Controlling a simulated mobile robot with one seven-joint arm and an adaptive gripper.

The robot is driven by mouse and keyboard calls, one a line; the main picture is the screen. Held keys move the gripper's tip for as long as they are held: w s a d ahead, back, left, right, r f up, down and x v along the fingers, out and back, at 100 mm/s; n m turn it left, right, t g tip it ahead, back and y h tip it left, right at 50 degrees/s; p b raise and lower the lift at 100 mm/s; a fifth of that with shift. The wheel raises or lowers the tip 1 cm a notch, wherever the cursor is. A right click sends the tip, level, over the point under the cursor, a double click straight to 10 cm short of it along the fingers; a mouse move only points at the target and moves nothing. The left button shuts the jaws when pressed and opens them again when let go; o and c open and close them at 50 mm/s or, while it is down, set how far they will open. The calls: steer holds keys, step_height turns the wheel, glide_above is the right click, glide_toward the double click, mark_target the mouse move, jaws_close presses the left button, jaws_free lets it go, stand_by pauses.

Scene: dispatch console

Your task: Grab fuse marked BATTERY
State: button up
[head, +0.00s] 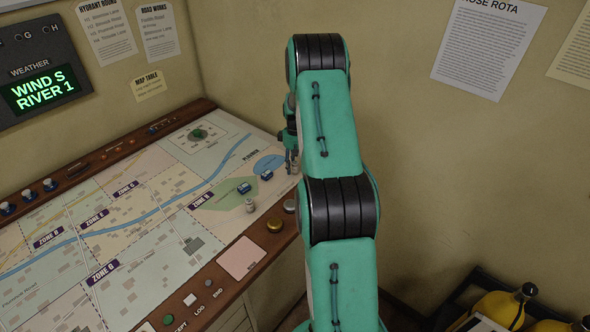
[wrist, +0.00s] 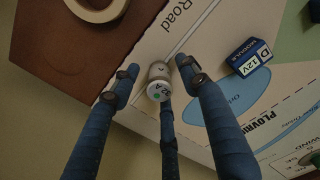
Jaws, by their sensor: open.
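A small pale cylinder (wrist: 159,90), seen end-on, stands on the map between my fingers in the wrist view. In the head view my gripper (head: 291,158) is low over the far right corner of the map table, partly hidden by my arm. Another small pale cylinder (head: 249,205) stands on the map, nearer and to the left; its marking is unreadable.
A blue block marked D 12V (wrist: 248,57) lies beside the gripper; two blue blocks (head: 244,188) (head: 267,175) show in the head view. The wall is close behind. Yellow bottles (head: 500,305) stand lower right.

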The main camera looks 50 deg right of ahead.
mark_target(295, 163)
steer(key=shift+c, duration=0.6)
jaws_close()
steer(key=shift+r, duration=0.1)
steer(key=shift+r, duration=0.85)
step_height(295, 163, up, 2)
steer(key=shift+a+p, duration=0.1)
steer(key=shift+p, duration=0.25)
steer(key=s+a, duration=0.3)
steer(key=s, duration=0.1)
steer(key=s+a, duration=0.3)
steer(key=a, duration=0.1)
steer(key=s+a+r+p, duration=0.1)
steer(key=s+a, duration=0.2)
steer(key=s, duration=0.1)
steer(key=shift+s+a, duration=0.3)
steer(key=shift+a, duration=0.1)
